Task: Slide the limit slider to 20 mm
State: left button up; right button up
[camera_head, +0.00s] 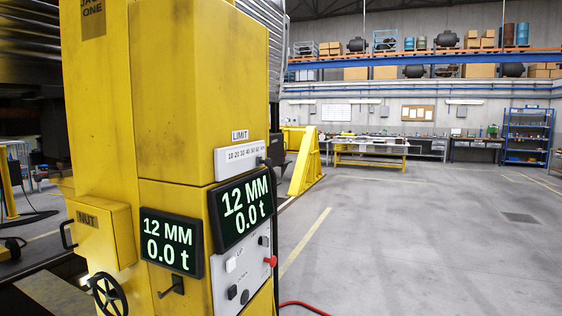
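The yellow lifting jack (185,95) fills the left of the head view. On its right face is a white limit scale (241,158) with marks from 10 upward, under a LIMIT label (240,135). A small dark part (268,161) shows at the scale's right end; I cannot tell whether it is the slider knob. The slider's setting is not readable. A large display (243,208) below the scale reads 12 MM and 0.0 t, as does a second display (171,241) on the left face. Neither of my grippers is in view.
A control panel (243,273) with buttons, including a red one (271,261), is under the large display. A black handwheel (108,294) and a NUT box (101,233) are at lower left. A red cable (303,305) lies on the floor. Open floor (400,240) stretches to the right.

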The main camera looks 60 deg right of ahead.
aim_at(268, 163)
jog(key=k+l, duration=0.1)
jog(key=l, duration=0.45)
jog(key=k+l, duration=0.1)
jog(key=l, duration=0.95)
jog(key=k+l, duration=0.15)
jog(key=l, duration=0.4)
